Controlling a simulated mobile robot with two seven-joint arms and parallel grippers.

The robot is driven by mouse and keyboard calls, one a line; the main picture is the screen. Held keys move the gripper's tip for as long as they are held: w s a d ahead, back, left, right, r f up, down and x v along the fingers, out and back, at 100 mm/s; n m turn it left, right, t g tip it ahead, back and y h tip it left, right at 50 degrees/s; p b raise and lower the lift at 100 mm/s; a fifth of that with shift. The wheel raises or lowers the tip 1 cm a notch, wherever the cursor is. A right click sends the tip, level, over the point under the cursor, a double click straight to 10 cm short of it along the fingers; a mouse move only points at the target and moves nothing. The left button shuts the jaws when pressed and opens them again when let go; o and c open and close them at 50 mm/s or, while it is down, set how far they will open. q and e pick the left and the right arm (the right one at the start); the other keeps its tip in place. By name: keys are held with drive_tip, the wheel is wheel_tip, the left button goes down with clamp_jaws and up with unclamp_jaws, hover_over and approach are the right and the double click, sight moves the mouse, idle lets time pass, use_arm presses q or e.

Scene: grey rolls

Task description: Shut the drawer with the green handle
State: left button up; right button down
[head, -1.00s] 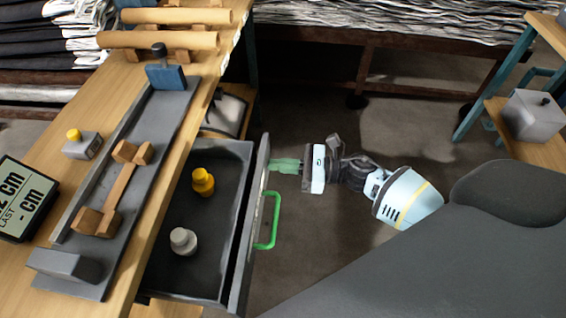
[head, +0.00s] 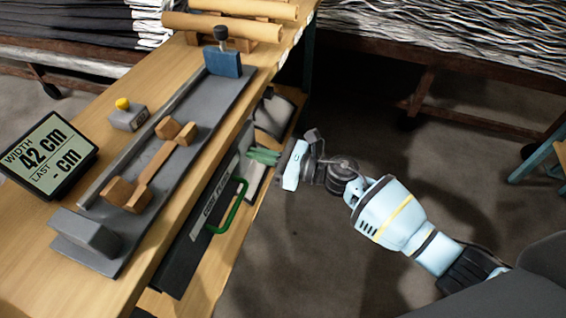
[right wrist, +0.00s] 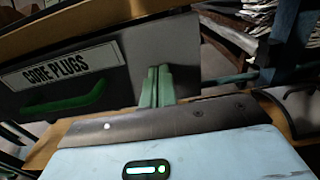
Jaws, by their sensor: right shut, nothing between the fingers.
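The drawer (head: 208,212) has a grey front with a "CORE PLUGS" label and a green handle (head: 228,207). Its front stands close in under the bench edge in the head view, and none of its inside shows. The right wrist view shows the same front (right wrist: 168,42) and green handle (right wrist: 66,98). My right gripper (head: 262,155) is shut and empty, its green fingertips at the far end of the front, beyond the handle. In the right wrist view the fingertips (right wrist: 157,75) overlap the front; I cannot tell if they touch. My left gripper is out of view.
The wooden bench (head: 225,125) carries a grey measuring fixture (head: 185,150) with wooden blocks, a display (head: 48,155) reading 42 cm and a small yellow-topped block (head: 128,115). A lower shelf (head: 215,268) runs beneath. Floor (head: 300,255) to the right is clear.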

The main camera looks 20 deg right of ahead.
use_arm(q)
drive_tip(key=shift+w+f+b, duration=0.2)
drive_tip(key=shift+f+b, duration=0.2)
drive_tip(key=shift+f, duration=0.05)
use_arm(e)
drive_tip(key=x, duration=0.2)
drive_tip(key=shift+w+a+r, duration=0.1)
drive_tip(key=shift+w+a, duration=0.1)
drive_tip(key=shift+a, duration=0.05)
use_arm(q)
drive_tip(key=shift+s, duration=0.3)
use_arm(e)
drive_tip(key=shift+r, duration=0.15)
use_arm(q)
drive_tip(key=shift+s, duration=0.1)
